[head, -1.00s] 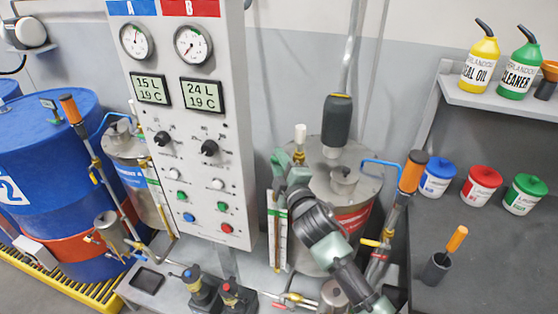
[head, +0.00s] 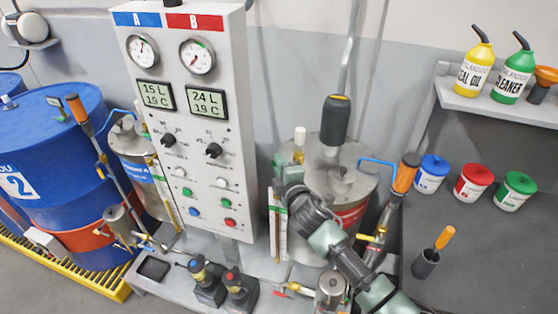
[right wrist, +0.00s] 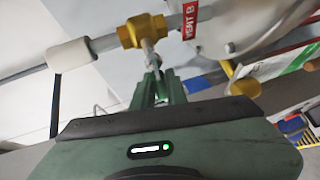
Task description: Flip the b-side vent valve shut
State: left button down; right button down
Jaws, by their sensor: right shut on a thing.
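The b-side vent valve is a brass body (right wrist: 143,31) on a grey pipe beside a red "VENT B" tag (right wrist: 190,20) in the right wrist view. Its small metal lever (right wrist: 150,58) points from the body toward my right gripper (right wrist: 158,85). The green fingers are shut on the lever's end, which they partly hide. In the head view the brass valve (head: 298,157) sits under a white cap at the b-side tank (head: 357,190), with my right gripper (head: 284,165) at its left. My left gripper is not in view.
The control panel (head: 195,130) stands close left of my right arm. A black cylinder (head: 335,120) rises over the tank. An orange-handled lever (head: 405,172) and a blue pipe (head: 378,162) are to the right. Pumps (head: 240,290) stand in front.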

jog(key=shift+f, duration=0.1)
jog(key=c, duration=1.4)
grip_release()
jog(key=shift+c, duration=0.2)
jog(key=b+v, duration=0.1)
jog(key=v, duration=0.7)
jog(key=shift+w, duration=0.1)
